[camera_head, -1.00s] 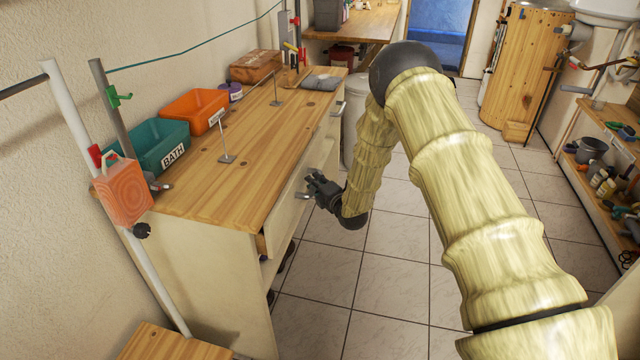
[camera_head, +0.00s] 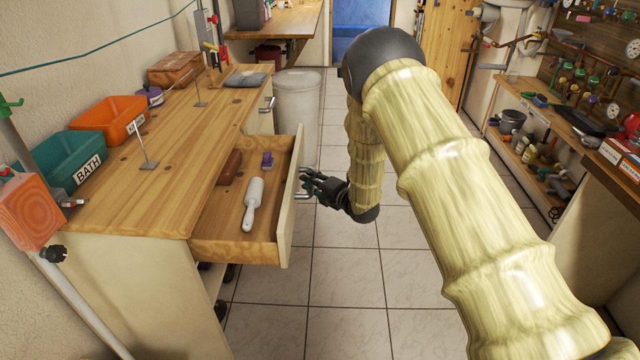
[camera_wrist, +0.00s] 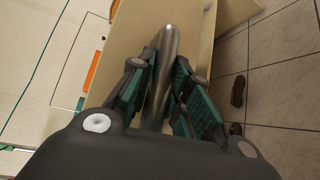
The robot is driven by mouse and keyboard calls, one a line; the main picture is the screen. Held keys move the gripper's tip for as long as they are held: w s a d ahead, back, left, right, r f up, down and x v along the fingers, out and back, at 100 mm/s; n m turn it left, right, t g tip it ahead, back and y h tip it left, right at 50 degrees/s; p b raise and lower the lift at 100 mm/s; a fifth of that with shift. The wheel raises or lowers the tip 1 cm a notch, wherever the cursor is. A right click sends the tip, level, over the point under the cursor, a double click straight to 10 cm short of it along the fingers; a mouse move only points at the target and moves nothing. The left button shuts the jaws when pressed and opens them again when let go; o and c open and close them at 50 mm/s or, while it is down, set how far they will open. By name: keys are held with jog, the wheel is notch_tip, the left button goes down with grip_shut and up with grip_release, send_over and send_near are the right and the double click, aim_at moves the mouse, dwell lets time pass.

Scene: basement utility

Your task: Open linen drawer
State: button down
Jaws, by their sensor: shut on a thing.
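The drawer (camera_head: 262,247) is pulled well out of the wooden-topped cabinet (camera_head: 130,290). Inside it lie a white-headed roller-like tool (camera_head: 253,204), a brown block (camera_head: 230,167) and a small purple item (camera_head: 267,159). My gripper (camera_head: 308,187) is at the drawer's front, on its aisle side. In the wrist view my gripper (camera_wrist: 158,95) has its green-padded fingers on both sides of the metal bar handle (camera_wrist: 166,50), shut on it. The drawer front (camera_wrist: 130,35) fills the area behind the handle.
On the worktop stand a teal BATH bin (camera_head: 62,160), an orange bin (camera_head: 112,118) and a wooden box (camera_head: 175,68). A pale round bin (camera_head: 297,105) stands beyond the drawer. A loaded shelf (camera_head: 545,130) lines the right.

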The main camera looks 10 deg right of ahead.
jog(key=shift+s+d+f, duration=0.1)
jog(key=shift+s+d, duration=0.05)
jog(key=shift+d, duration=0.1)
jog(key=c, duration=1.3)
grip_release()
jog(key=shift+d, duration=0.1)
jog(key=v, duration=1.2)
